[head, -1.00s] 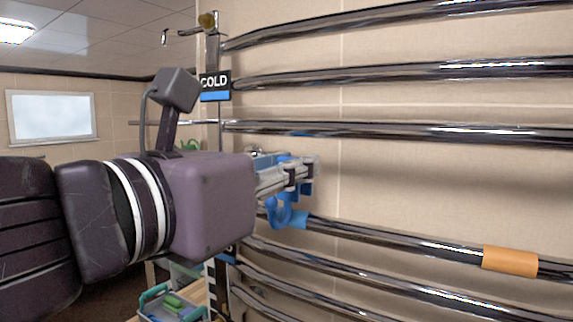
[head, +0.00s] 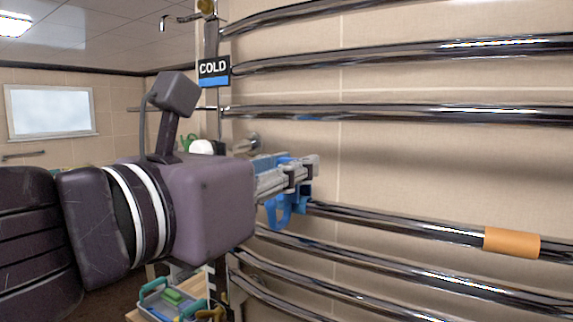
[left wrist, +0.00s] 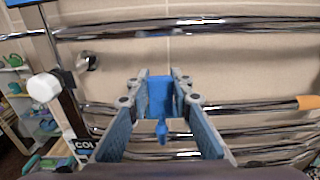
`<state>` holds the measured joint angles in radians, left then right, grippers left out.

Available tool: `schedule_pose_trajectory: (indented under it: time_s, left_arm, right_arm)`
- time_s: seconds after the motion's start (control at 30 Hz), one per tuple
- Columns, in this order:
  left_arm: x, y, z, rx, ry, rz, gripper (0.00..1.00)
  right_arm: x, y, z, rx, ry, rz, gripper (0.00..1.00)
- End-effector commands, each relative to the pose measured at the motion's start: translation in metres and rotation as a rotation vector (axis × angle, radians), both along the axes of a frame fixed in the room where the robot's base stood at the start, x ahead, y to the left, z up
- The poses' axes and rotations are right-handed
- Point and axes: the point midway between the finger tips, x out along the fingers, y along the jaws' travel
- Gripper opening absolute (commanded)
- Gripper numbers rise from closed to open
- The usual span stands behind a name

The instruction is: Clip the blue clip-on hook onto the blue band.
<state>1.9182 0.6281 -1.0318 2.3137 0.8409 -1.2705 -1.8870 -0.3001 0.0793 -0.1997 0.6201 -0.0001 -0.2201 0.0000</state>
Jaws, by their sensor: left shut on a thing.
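The blue clip-on hook (head: 278,210) hangs at the fingertips of my left gripper (head: 305,168), which is shut on it. In the left wrist view, the hook's blue body (left wrist: 160,97) sits between the fingertips, with its curved end below. The blue band (head: 302,204) shows as a small blue patch at the left end of the visible part of a chrome rail, right beside the hook and just under the fingers. My gripper hides much of it. I cannot tell whether the hook touches the band or is around it.
An orange band (head: 511,242) is on the same rail, farther right. Chrome rails run above and below the gripper. A COLD sign (head: 213,71) is on the left upright. A tray of small items (head: 172,300) stands below left.

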Motion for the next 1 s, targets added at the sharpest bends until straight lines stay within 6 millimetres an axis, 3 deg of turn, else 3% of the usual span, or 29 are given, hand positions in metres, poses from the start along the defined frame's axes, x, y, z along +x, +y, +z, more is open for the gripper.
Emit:
schedule_pose_trajectory:
  time_s: [0.77, 0.8, 1.0]
  left_arm:
    - [0.0, 0.0, -0.017, 0.0, 0.0, 0.001, 0.0]
    - [0.0, 0.0, -0.016, 0.0, 0.0, 0.001, 0.22]
    - [0.0, 0.0, -0.016, 0.0, 0.0, 0.0, 0.4]
  right_arm:
    - [0.0, 0.0, -0.011, 0.0, 0.0, 0.0, 0.48]
    - [0.0, 0.0, -0.011, 0.0, 0.0, 0.0, 0.48]
    - [0.0, 0.0, -0.011, 0.0, 0.0, 0.0, 0.48]
